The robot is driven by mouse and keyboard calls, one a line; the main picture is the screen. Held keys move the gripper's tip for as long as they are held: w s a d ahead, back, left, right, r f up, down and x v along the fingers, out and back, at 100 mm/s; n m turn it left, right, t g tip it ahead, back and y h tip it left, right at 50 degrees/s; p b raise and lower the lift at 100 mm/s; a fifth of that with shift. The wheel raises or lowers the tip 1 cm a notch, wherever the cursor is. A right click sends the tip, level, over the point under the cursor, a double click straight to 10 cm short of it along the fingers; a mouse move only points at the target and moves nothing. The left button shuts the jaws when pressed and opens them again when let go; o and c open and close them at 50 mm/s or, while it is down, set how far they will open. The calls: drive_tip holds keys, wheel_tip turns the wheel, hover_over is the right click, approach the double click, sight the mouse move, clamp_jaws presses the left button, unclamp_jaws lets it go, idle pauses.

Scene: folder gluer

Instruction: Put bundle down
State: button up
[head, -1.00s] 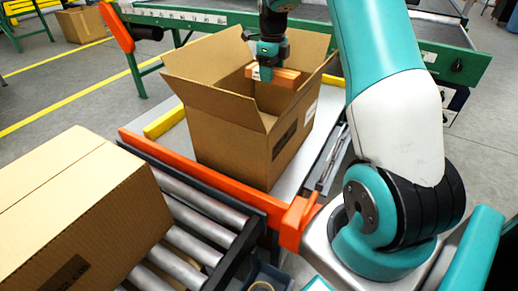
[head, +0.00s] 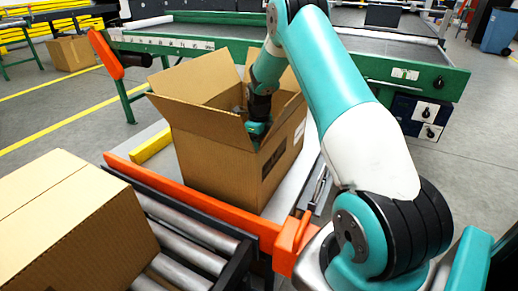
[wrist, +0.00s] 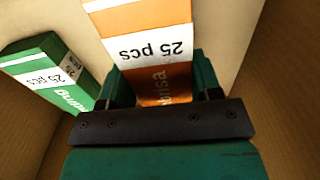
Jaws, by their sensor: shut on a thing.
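An orange bundle (wrist: 152,45) with a white "25 pcs" band is between the jaws of my gripper (wrist: 160,92) in the wrist view. My gripper is shut on it. A green bundle (wrist: 55,72) with a similar white band lies to its left inside the open cardboard box (head: 215,150). In the head view, my gripper reaches down into the box, and its fingertips and the orange bundle are hidden behind the box's near wall and flap. I cannot tell whether the orange bundle touches the box floor.
A closed cardboard box (head: 75,225) stands on the roller conveyor (head: 190,240) at the lower left. An orange rail (head: 195,198) runs along the near side of the open box. A green-framed conveyor (head: 300,55) stands behind.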

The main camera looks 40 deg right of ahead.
drive_tip(key=shift+f, duration=1.1)
drive_tip(key=o, duration=1)
drive_tip(key=shift+f, duration=0.1)
wheel_tip(320, 180, up, 12)
drive_tip(key=shift+r+p, duration=0.1)
drive_tip(key=shift+p, duration=0.65)
